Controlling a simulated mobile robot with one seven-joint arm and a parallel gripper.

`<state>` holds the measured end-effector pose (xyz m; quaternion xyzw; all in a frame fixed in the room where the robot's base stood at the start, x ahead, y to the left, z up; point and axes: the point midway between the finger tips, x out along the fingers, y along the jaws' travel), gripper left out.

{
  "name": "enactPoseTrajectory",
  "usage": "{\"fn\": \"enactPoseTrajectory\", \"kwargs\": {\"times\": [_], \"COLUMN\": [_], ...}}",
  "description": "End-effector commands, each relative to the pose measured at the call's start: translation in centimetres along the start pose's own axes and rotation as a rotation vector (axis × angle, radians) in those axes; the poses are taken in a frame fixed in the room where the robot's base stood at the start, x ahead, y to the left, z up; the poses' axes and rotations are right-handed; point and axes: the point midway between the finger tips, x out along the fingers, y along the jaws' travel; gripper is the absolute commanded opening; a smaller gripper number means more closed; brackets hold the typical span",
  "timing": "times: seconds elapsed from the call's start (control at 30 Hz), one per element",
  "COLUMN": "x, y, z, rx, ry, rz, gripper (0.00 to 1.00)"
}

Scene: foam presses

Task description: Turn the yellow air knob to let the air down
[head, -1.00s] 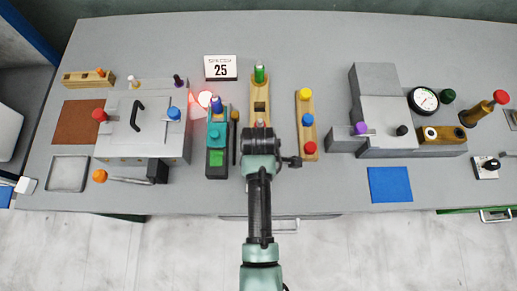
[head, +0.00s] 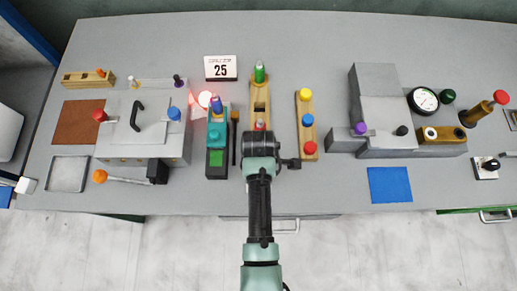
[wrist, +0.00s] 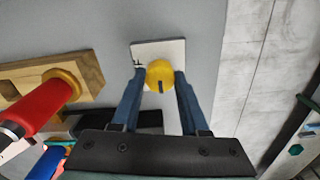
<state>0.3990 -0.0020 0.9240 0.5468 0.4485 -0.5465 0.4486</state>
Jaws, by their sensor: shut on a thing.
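The yellow air knob (wrist: 159,72) shows in the wrist view, round, with a dark mark on its near side, on a white plate (wrist: 147,51) on the grey bench. My gripper (wrist: 161,79) has its two blue fingers on either side of the knob and is shut on it. In the head view my wrist and arm hide the knob and the fingers.
A wooden block (wrist: 88,68) with a red handle (wrist: 38,106) stands close by, left in the wrist view. In the head view, a wooden rack with yellow, blue and red knobs (head: 307,120) stands just right of my wrist, and a teal device (head: 217,133) stands left.

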Motion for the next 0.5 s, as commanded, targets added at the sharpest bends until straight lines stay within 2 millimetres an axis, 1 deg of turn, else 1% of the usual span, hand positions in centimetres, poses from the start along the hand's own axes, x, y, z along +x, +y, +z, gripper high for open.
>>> {"fn": "enactPoseTrajectory", "kwargs": {"times": [0.27,0.5], "x": [-0.11,-0.21], "y": [-0.03,-0.04], "z": [-0.04,-0.06], "rx": [0.041,0.183], "ry": [0.0,-0.001], "rz": [-0.002,-0.003], "gripper": [0.0,0.0]}}
